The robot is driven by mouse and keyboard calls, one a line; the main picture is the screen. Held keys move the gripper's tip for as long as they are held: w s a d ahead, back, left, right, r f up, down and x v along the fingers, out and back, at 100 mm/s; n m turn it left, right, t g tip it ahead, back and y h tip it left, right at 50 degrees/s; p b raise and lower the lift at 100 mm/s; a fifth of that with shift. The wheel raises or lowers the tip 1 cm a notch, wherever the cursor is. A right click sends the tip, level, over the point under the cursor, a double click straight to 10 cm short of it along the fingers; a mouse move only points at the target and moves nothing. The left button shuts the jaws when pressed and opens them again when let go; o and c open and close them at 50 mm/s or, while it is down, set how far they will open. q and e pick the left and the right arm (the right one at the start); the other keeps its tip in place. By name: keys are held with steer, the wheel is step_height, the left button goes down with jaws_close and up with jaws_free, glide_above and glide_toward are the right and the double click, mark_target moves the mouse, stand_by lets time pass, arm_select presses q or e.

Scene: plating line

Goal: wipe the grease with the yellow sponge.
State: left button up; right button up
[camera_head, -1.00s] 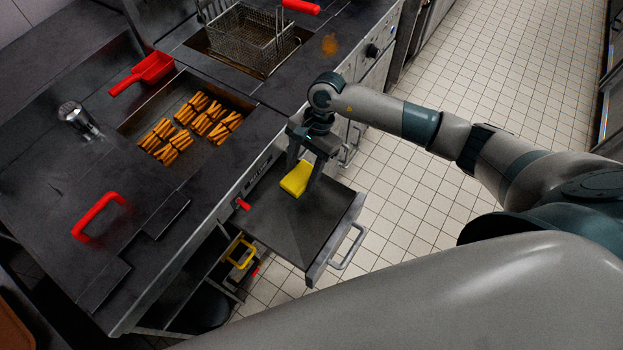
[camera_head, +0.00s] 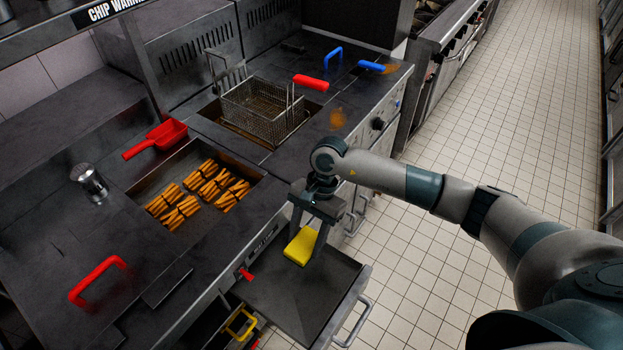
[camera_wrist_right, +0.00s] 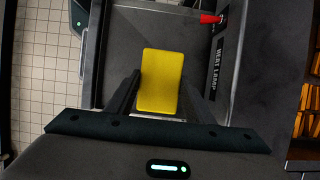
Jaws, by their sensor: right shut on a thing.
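The yellow sponge (camera_head: 299,247) is between the two fingers of my right gripper (camera_head: 304,240), which is shut on it over the open drawer. The wrist view also shows the sponge (camera_wrist_right: 160,78) between the dark fingers (camera_wrist_right: 160,92). Whether the sponge touches the drawer floor, I cannot tell. An orange-brown grease patch (camera_head: 338,119) lies on the dark counter right of the fryer, beyond my gripper. A second orange-brown patch (camera_head: 389,69) lies farther back, by a blue handle. My left gripper is not in view.
The open drawer (camera_head: 298,300) juts out from the counter front. A red scoop (camera_head: 158,138), a metal shaker (camera_head: 91,183) and a tray of fries (camera_head: 150,186) are left. Tiled floor is clear at right.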

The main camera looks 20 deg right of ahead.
steer(key=r+n, duration=0.1)
steer(key=r, duration=0.1)
steer(key=r+n+h+b, duration=0.1)
steer(key=r+n, duration=0.1)
steer(key=d+r+n+g+b, duration=0.1)
steer(key=r+n, duration=0.1)
steer(key=r, duration=0.1)
steer(key=shift+s+h, duration=0.15)
steer(key=shift+h, duration=0.15)
steer(key=s+d+r+n+g+h+b, duration=0.1)
steer(key=s+d+r+n+h+b, duration=0.1)
steer(key=r+n, duration=0.4)
step_height(320, 180, up, 2)
steer(key=shift+s+d+r+b, duration=0.2)
steer(key=shift+s+d+b, duration=0.15)
steer(key=shift+s+d, duration=0.65)
steer(key=shift+w, duration=0.2)
